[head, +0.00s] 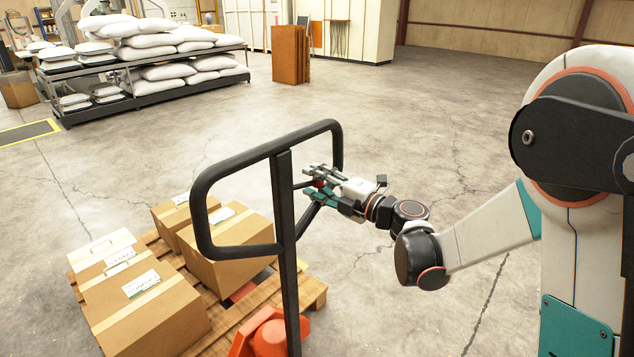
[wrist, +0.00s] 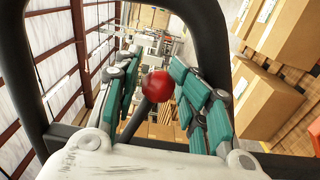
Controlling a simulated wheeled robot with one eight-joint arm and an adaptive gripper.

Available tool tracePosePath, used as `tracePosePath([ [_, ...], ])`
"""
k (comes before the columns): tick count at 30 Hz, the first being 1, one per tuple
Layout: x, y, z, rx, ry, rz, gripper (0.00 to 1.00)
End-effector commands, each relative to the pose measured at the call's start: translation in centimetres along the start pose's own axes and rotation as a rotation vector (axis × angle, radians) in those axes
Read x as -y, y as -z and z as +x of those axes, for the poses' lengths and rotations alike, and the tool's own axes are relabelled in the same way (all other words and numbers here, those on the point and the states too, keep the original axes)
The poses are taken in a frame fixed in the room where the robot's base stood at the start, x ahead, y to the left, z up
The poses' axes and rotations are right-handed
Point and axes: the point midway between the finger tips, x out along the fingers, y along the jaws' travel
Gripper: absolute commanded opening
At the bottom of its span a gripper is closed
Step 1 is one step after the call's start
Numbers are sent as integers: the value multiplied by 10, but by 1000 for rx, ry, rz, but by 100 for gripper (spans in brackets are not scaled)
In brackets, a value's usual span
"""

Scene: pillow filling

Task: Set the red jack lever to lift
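The red jack lever shows as a round red knob (head: 318,184) on a thin dark rod, inside the black handle loop (head: 205,180) of the pallet jack. In the wrist view the red knob (wrist: 157,86) sits between my two teal fingers. My gripper (head: 318,184) reaches in from the right at the loop's right side. It is open, one finger on each side of the knob. In the wrist view (wrist: 153,70) a gap shows on the knob's left; the right finger is very close, and I cannot tell if it touches. The lever's set position is hard to read.
The orange jack body (head: 268,335) stands below the handle. A wooden pallet (head: 310,290) with several cardboard boxes (head: 150,305) lies to the left. A rack (head: 190,85) of white pillows stands at the back left. The floor to the right is clear.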

Motion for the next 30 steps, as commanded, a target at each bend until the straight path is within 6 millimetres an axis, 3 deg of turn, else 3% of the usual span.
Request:
tracePosePath([
  [16,-12,-2,-3,5,1,-1,47],
  [30,-11,-1,-53,4,1,0,47],
])
